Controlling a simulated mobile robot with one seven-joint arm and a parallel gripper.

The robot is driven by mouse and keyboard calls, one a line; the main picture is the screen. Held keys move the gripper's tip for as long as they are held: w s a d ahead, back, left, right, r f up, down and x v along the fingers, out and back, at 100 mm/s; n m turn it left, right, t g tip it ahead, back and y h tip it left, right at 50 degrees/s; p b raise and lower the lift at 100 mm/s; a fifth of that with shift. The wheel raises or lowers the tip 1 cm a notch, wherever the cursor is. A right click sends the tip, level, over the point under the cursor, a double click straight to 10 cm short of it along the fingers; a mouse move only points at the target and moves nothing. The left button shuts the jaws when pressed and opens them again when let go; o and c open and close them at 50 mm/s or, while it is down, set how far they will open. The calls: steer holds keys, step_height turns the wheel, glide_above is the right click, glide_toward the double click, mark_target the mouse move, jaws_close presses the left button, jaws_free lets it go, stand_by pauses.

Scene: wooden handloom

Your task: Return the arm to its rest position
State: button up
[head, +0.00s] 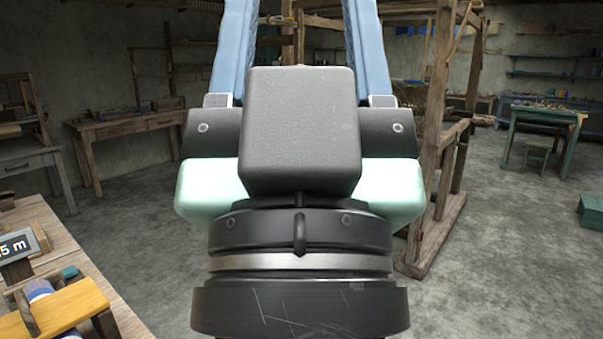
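My gripper (301,25) fills the middle of the head view, very close to the camera and pointing up and away. Its two blue fingers stand wide apart, with the background showing between them. Nothing is seen between the visible parts of the fingers. Their tips are cut off by the top edge of the picture. My dark wrist and the pale green hand body hide much of the room behind. The rest of my arm is not in view.
A wooden table (88,262) at the lower left bears a yellow wooden piece (65,308) and a sign (17,247). A wooden loom frame (440,130) stands behind my gripper on the right. Grey floor (510,260) is clear at the lower right.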

step_height(320, 180, up, 16)
steer(key=p, duration=1.3)
steer(key=shift+p, duration=0.35)
steer(key=shift+w, duration=0.1)
steer(key=shift+c, duration=0.6)
steer(key=shift+a, duration=0.1)
